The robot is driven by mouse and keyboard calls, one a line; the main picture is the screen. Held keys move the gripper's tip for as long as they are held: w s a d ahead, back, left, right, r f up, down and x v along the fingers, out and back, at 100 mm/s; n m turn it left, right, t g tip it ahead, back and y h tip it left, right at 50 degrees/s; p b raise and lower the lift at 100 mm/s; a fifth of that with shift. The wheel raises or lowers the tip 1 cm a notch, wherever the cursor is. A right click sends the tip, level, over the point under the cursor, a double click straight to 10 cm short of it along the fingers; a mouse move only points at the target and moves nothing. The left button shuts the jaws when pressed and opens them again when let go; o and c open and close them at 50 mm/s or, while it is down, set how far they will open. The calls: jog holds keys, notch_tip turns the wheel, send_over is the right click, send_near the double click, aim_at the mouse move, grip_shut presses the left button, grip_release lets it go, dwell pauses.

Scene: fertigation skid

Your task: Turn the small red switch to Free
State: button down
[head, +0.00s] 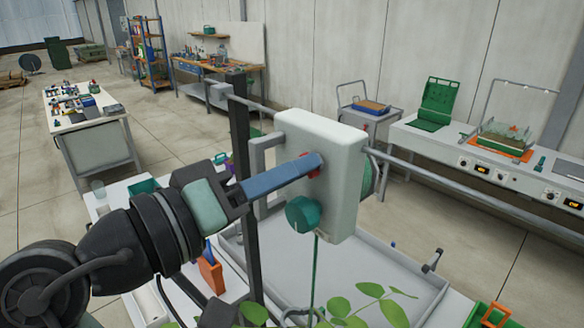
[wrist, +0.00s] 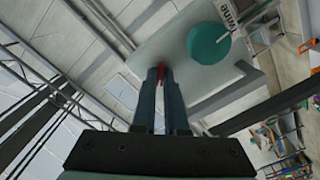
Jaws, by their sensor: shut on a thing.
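The small red switch (head: 314,173) is on the front face of a pale box (head: 345,140) mounted on a dark post. Only a little red shows beside my fingertips; its pointer and any Free marking are hidden or too small to read. My gripper (head: 318,162) reaches in from the left with its blue fingers at the box face. In the wrist view the red switch (wrist: 161,72) sits between the two fingertips, and my gripper (wrist: 162,80) is shut on it.
A teal round knob (head: 301,214) is just below the switch, with a green string hanging below it. A label reading TWINE (wrist: 229,13) shows near the knob. A grey bracket (head: 262,165) stands at the box's left. Leafy plants (head: 370,307) are below.

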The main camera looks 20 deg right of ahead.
jog(key=c, duration=0.9)
grip_release()
jog(key=shift+c, duration=0.2)
jog(key=b+v, duration=0.6)
jog(key=v, duration=0.7)
jog(key=w+d+r+n+t+y+b, duration=0.2)
jog(key=w+r+n+t+y, duration=0.15)
jog(key=w+t+y, duration=0.65)
jog(key=s+a+r+n+t+y+b, duration=0.1)
jog(key=s+a+r+t+y, duration=0.2)
jog(key=s+r+t+y, duration=0.4)
jog(key=s+t, duration=0.4)
jog(key=shift+r, duration=0.25)
